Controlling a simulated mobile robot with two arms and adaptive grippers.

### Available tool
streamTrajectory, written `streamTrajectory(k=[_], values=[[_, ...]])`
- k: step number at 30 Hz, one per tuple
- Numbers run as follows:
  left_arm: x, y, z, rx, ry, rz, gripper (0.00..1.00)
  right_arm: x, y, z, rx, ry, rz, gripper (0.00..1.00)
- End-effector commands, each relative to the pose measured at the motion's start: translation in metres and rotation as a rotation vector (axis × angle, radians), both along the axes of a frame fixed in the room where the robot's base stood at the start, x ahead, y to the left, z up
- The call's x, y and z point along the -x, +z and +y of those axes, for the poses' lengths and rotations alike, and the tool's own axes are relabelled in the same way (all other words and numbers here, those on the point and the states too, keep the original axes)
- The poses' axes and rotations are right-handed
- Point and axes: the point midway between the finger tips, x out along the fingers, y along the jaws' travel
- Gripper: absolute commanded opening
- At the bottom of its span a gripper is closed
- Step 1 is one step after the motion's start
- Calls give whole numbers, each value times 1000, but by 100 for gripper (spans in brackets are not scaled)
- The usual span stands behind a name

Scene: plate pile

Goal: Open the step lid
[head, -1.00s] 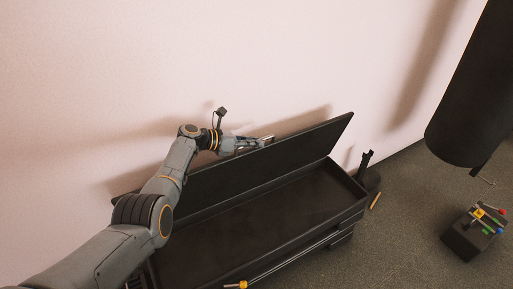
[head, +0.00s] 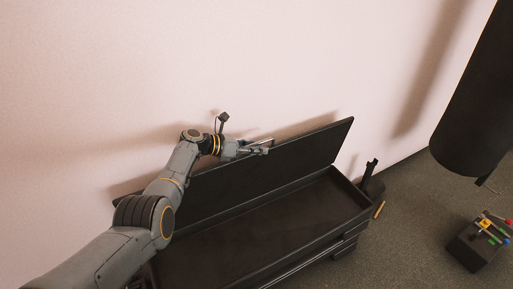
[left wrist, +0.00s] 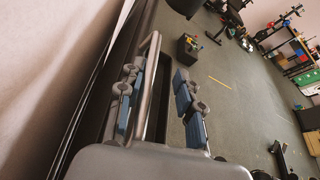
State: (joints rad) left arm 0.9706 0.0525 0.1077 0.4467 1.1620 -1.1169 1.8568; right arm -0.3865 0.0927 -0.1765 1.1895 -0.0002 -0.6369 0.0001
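The step is a long black box with a dark, hollow inside (head: 270,222). Its black lid (head: 290,158) stands raised, tilted back toward the pale wall. My left gripper (head: 262,147) is at the upper edge of the lid, near its middle. In the left wrist view its two blue-padded fingers (left wrist: 160,100) are apart. A metal bar runs between them, close to the left finger, and the lid's dark edge lies to the left. I cannot tell whether the gripper touches the lid. My right gripper is not in view.
The pale wall (head: 230,60) is close behind the lid. A punching bag (head: 470,120) hangs at the right.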

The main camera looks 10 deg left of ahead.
Motion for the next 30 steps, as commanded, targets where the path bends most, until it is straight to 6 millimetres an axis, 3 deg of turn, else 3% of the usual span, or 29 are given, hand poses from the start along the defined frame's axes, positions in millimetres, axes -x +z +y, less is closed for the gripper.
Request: streamTrajectory(k=[11, 24, 30], values=[[8, 6, 16, 1, 0, -3, 34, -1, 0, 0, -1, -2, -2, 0], [46, 36, 80, -1, 1, -1, 34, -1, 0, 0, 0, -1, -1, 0], [54, 43, 95, 1, -1, 1, 34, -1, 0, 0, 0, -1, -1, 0]])
